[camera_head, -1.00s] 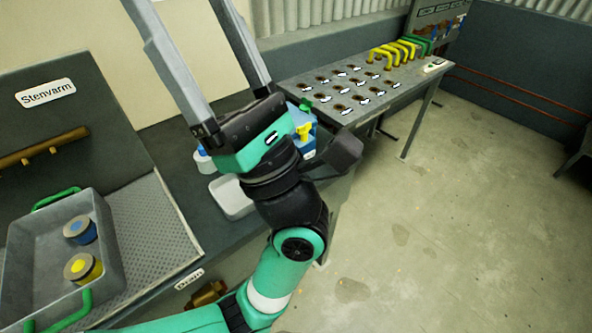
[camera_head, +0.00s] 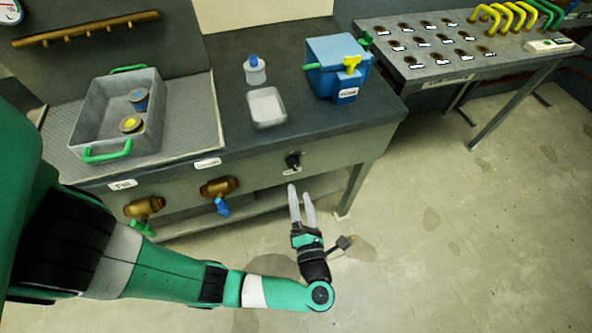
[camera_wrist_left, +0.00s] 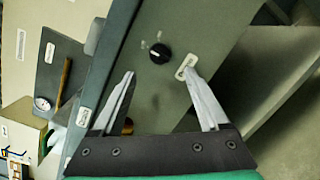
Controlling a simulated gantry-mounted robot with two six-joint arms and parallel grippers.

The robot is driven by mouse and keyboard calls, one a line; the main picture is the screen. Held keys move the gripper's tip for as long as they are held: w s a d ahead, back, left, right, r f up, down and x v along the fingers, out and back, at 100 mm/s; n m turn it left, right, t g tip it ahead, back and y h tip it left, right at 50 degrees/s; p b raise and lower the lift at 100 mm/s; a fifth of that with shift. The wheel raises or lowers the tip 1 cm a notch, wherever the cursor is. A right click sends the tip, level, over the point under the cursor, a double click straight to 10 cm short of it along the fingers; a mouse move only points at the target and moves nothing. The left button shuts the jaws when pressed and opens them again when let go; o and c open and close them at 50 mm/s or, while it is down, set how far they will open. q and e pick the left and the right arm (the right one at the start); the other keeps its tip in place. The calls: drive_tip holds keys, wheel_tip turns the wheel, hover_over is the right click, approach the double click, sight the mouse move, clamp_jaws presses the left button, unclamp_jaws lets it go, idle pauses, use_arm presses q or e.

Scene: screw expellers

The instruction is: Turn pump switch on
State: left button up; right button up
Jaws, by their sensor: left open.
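The pump switch is a black rotary knob (camera_head: 293,161) on the bench's front panel, at the right end, with a small white label (camera_head: 292,171) below it. In the left wrist view the knob (camera_wrist_left: 160,54) shows a white pointer mark and lies beyond my fingertips, between their lines. My left gripper (camera_head: 302,188) is open and empty, its fingers pointing up at the panel just below and in front of the knob. In the left wrist view my left gripper (camera_wrist_left: 161,75) has its right fingertip near the white label (camera_wrist_left: 186,66). I cannot see contact. My right gripper is not in view.
On the bench (camera_head: 330,118) stand a grey tray (camera_head: 85,128) with green handles, a white dish (camera_head: 267,107), a bottle (camera_head: 255,72) and a blue box (camera_head: 338,62). Brass valves (camera_head: 219,187) stick out of the panel to the left. Floor to the right is clear.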

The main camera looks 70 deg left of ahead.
sight(294, 168)
use_arm(q)
drive_tip(key=a, duration=0.5)
drive_tip(key=w+a+b, duration=0.1)
drive_tip(key=a, duration=0.1)
drive_tip(key=shift+a, duration=0.35)
drive_tip(key=shift+w+a, duration=0.2)
drive_tip(key=shift+a, duration=0.4)
clamp_jaws()
drive_tip(key=shift+r, duration=0.1)
